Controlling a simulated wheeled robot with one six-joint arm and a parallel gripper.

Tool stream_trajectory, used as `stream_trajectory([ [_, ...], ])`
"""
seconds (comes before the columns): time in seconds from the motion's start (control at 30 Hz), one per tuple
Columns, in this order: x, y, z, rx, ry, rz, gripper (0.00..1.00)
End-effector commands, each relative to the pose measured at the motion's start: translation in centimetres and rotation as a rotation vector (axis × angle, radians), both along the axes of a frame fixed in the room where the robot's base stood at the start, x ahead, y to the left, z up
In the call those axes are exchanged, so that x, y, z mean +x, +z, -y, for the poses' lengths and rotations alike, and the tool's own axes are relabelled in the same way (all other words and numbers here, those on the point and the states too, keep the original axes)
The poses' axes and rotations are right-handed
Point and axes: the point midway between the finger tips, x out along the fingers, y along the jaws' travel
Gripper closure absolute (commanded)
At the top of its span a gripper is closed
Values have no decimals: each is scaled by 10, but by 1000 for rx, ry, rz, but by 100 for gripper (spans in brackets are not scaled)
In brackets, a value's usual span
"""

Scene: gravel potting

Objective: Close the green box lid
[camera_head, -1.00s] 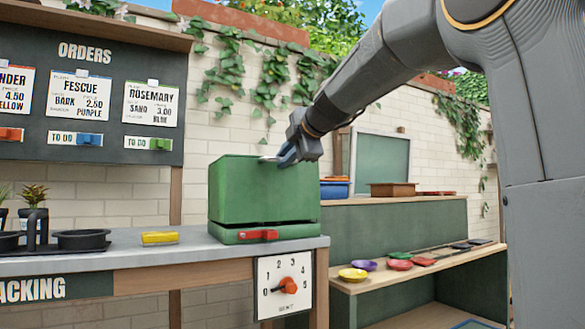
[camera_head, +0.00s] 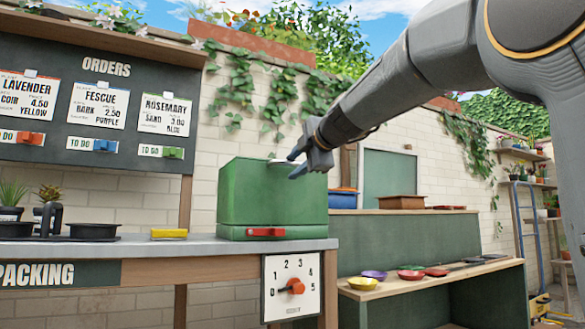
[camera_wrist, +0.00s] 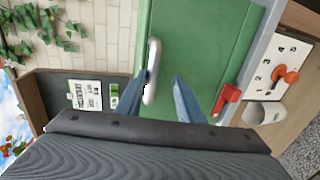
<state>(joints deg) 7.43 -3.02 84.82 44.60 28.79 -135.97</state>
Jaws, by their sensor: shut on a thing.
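The green box (camera_head: 272,190) stands at the right end of the grey packing counter. Its tall lid sits down on the low base, with no clear gap along the seam in the head view. A red latch (camera_head: 266,232) is on the front of the base. My gripper (camera_head: 290,166) is at the top of the lid, by the pale metal handle (camera_head: 281,160). In the wrist view the handle (camera_wrist: 152,70) lies between my fingers (camera_wrist: 159,80), against the left one, and my gripper is shut on it. The box's inside is hidden.
A yellow block (camera_head: 169,234) and a black pot tray (camera_head: 94,231) are on the counter left of the box. A dial panel (camera_head: 292,286) hangs below the box. A lower shelf with coloured bowls (camera_head: 362,284) is at right. Order cards hang on the wall board behind.

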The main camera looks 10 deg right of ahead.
Motion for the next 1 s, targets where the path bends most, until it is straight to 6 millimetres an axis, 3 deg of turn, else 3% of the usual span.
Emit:
stream_trajectory([
  [0.03, 4, -23, 3, -7, 2, -39, 100],
  [0.3, 4, -23, 0, -7, 5, -39, 100],
  [0.33, 4, -23, 0, -6, 6, -39, 68],
  [0.67, 1, -21, -6, -6, 12, -38, 67],
  [0.77, -9, -17, -4, -5, 13, -36, 61],
  [0.87, -25, -11, 0, -6, 12, -33, 68],
  [1.0, -49, -1, 5, -5, 11, -26, 68],
])
